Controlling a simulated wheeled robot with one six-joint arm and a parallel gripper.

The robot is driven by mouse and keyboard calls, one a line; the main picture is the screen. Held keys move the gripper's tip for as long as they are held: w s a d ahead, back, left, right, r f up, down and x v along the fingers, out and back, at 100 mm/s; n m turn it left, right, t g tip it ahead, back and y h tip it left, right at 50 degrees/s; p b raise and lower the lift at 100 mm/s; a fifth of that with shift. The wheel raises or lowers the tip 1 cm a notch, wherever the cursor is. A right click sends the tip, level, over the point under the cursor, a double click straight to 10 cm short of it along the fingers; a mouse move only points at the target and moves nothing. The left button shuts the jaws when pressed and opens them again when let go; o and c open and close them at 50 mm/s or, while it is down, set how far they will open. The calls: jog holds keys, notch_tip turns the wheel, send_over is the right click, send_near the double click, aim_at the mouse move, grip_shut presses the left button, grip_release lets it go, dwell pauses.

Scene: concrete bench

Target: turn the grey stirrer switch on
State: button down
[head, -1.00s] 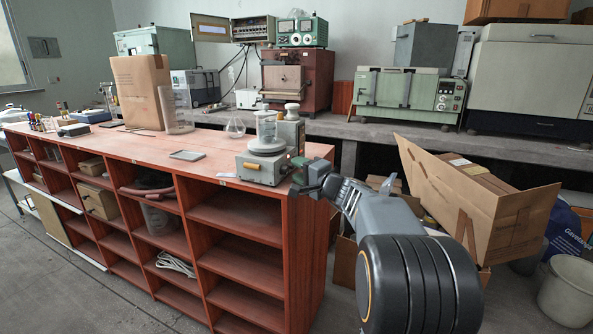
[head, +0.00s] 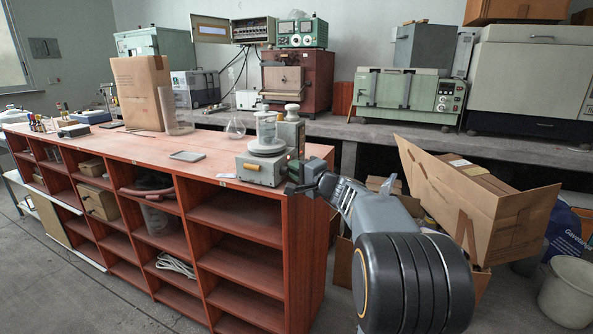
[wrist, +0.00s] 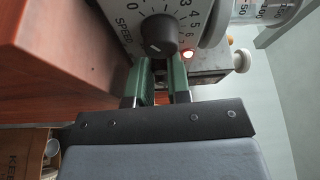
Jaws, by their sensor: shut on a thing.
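The grey stirrer (head: 262,168) stands on the near right corner of the red-brown bench, with a glass beaker (head: 266,128) on its round top plate. In the wrist view its face shows a dial marked SPEED with a black knob (wrist: 159,32). The exact contact at the fingertips is partly hidden. In the head view my gripper (head: 293,180) is at the stirrer's right side.
A flat grey tray (head: 187,156) lies left of the stirrer, and a glass flask (head: 236,128) stands behind. A grey box-like device (head: 289,135) is close behind the stirrer. An open cardboard box (head: 480,205) is right of my arm. The bench top's middle is mostly clear.

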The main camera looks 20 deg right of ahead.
jog(key=shift+r+m+p, duration=0.25)
jog(key=shift+m+p, duration=0.35)
jog(key=shift+p, duration=0.05)
jog(key=shift+f+m+g+p, duration=0.15)
jog(key=shift+m+g+p, duration=0.25)
jog(key=shift+m, duration=0.3)
jog(key=c, duration=1.1)
grip_release()
jog(key=p+v, duration=0.1)
jog(key=v, duration=1.3)
jog(key=shift+w+a, duration=0.1)
